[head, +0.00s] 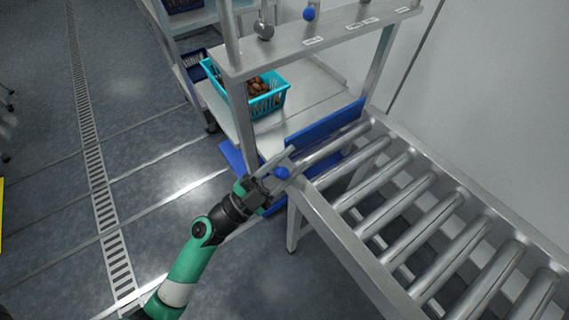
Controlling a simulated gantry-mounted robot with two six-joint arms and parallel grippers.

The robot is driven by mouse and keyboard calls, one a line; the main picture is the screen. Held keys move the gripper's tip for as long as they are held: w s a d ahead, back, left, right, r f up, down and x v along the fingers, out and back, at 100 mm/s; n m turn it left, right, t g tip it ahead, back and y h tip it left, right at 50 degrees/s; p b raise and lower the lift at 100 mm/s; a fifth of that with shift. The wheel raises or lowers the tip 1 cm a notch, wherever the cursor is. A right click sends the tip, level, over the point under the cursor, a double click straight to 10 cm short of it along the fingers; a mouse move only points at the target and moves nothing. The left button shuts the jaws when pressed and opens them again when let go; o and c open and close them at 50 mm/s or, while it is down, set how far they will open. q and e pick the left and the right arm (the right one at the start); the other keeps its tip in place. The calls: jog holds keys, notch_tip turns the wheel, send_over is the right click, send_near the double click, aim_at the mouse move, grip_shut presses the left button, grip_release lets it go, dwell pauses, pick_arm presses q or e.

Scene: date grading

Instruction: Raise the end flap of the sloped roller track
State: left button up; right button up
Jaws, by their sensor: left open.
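The sloped roller track (417,207) runs from the right edge to the middle of the head view, with several metal rollers. A small blue ball knob (282,173) sits at the track's near corner. My left gripper (279,163) is open, with its fingers beside the knob; I cannot tell whether they touch it. My right gripper is not in view.
A metal shelf rack (285,62) stands beyond the track, with an upright post close to my left gripper. A turquoise basket (270,103) of brown dates is on its lower shelf. A grey wall (500,90) is at right. Open floor (140,140) with a drain grate lies left.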

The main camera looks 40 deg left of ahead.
pick_arm(q)
jog(key=v, duration=1.1)
jog(key=shift+s, duration=0.3)
jog(key=shift+f, duration=0.1)
